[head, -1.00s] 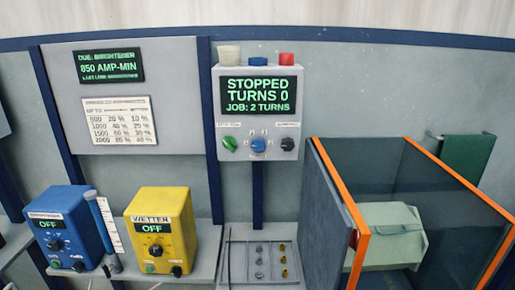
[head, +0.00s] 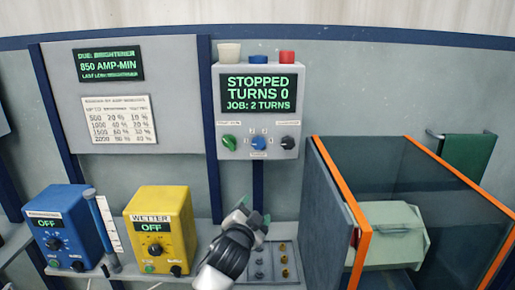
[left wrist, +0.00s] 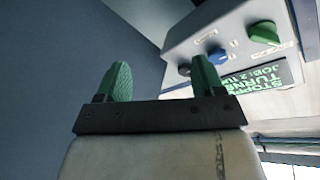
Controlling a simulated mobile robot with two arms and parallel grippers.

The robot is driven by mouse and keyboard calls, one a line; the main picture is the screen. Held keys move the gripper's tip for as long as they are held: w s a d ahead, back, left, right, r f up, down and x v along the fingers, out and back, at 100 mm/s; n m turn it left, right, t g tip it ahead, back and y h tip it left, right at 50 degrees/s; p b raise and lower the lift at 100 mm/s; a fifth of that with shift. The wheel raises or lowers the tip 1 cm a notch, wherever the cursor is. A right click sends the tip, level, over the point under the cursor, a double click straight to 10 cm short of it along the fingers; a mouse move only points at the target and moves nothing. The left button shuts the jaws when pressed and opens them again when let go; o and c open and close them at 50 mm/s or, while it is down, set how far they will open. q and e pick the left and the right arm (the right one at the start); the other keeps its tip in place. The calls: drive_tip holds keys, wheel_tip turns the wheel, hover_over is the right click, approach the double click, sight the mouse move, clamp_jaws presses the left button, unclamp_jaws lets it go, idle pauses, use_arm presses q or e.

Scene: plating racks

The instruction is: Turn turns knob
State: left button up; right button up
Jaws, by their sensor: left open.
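The turns knob is the blue knob (head: 258,143) in the middle of the lower row on the grey control box (head: 213,120). It also shows in the left wrist view (left wrist: 217,56). A green knob (head: 229,142) sits to its left and a black knob (head: 288,143) to its right. The box's screen (head: 258,94) reads "STOPPED, TURNS 0, JOB: 2 TURNS". My left gripper (head: 254,212) is open and empty below the box, apart from the knobs. Its green fingers (left wrist: 162,80) stand apart in the left wrist view. My right gripper is not in view.
An orange-edged tank (head: 345,200) with a pale drum (head: 392,230) stands right of the box. Blue (head: 68,225) and yellow (head: 160,228) dosing units, both reading OFF, stand at left. A small-parts tray (head: 290,247) lies below the box.

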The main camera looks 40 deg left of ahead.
sight(258, 145)
use_arm(q)
drive_tip(key=w+a+r+t+y, duration=0.1)
drive_tip(key=a+r+t+y, duration=0.15)
drive_tip(key=r, duration=0.75)
drive_tip(key=shift+m+t+h, duration=0.25)
drive_tip(key=shift+m+h, duration=0.05)
drive_tip(key=shift+h, duration=0.05)
drive_tip(key=p+x, duration=0.1)
drive_tip(key=x, duration=0.2)
drive_tip(key=p+x, duration=0.1)
drive_tip(key=x, duration=0.2)
drive_tip(key=p+x, duration=0.1)
drive_tip(key=x, duration=0.2)
drive_tip(key=shift+w+a, duration=0.3)
drive_tip(key=shift+a, duration=0.1)
drive_tip(key=shift+w+a, duration=0.2)
drive_tip(key=shift+w, duration=0.45)
drive_tip(key=shift+c, duration=0.4)
